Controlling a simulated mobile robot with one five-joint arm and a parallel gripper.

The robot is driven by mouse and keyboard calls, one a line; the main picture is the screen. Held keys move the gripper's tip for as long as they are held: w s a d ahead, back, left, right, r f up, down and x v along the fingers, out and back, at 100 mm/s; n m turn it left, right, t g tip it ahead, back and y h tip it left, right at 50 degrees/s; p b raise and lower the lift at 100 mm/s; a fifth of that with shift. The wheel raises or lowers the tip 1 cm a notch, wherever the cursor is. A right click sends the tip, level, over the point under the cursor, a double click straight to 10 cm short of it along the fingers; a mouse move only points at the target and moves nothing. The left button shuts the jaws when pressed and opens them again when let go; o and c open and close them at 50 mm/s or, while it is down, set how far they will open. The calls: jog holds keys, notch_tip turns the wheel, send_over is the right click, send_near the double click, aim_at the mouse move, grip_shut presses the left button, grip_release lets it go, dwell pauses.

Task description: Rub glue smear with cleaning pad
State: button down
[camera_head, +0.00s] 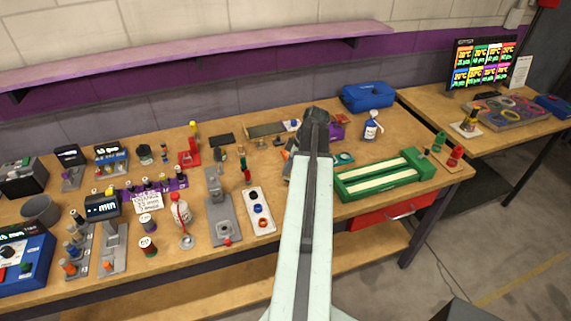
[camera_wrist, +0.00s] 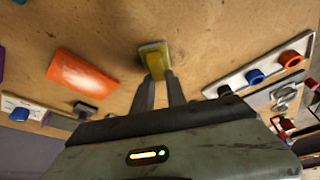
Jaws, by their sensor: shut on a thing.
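The cleaning pad, a small yellow block with a greenish edge (camera_wrist: 153,49), is between my fingertips in the wrist view. My gripper (camera_wrist: 160,78) is shut on it, close over the wooden bench top; I cannot tell whether the pad touches the wood. In the head view my own arm hides the pad and fingertips. No glue smear can be made out clearly. A glossy orange rectangular piece with a pale streak (camera_wrist: 82,74) lies left of the pad in the wrist view, apart from it; I cannot tell whether the streak is glue.
A white plate with blue and orange rings (camera_head: 260,209) lies left of my arm. A green slotted fixture (camera_head: 384,183), a spray bottle (camera_head: 371,130) and a blue case (camera_head: 368,96) stand to the right. Tools crowd the bench's left half. Bare wood surrounds the pad.

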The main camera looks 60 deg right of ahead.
jog(key=shift+s+a, duration=0.65)
jog(key=shift+s, duration=0.3)
jog(key=shift+s+a, duration=0.65)
jog(key=shift+s, duration=0.25)
jog(key=shift+w+a, duration=0.5)
jog(key=shift+a, duration=0.05)
jog(key=shift+w+d, duration=0.6)
jog(key=shift+w, duration=0.15)
jog(key=shift+w+d, duration=0.55)
jog(key=shift+w, duration=0.2)
jog(key=shift+w+d, duration=0.6)
jog(key=shift+w, duration=0.2)
jog(key=shift+w+d, duration=0.55)
jog(key=shift+w, duration=0.2)
jog(key=shift+w+a, duration=0.4)
jog(key=shift+a, duration=0.25)
jog(key=shift+s+a+r, duration=0.1)
jog(key=shift+s+a, duration=0.5)
jog(key=shift+s, duration=0.2)
jog(key=shift+s+a, duration=0.55)
jog(key=shift+s, duration=0.2)
jog(key=shift+s+a+f, duration=0.1)
jog(key=shift+s+a, duration=0.45)
jog(key=shift+s, duration=0.25)
jog(key=shift+s+a+f, duration=0.1)
jog(key=shift+s+a, duration=0.45)
jog(key=shift+s, duration=0.2)
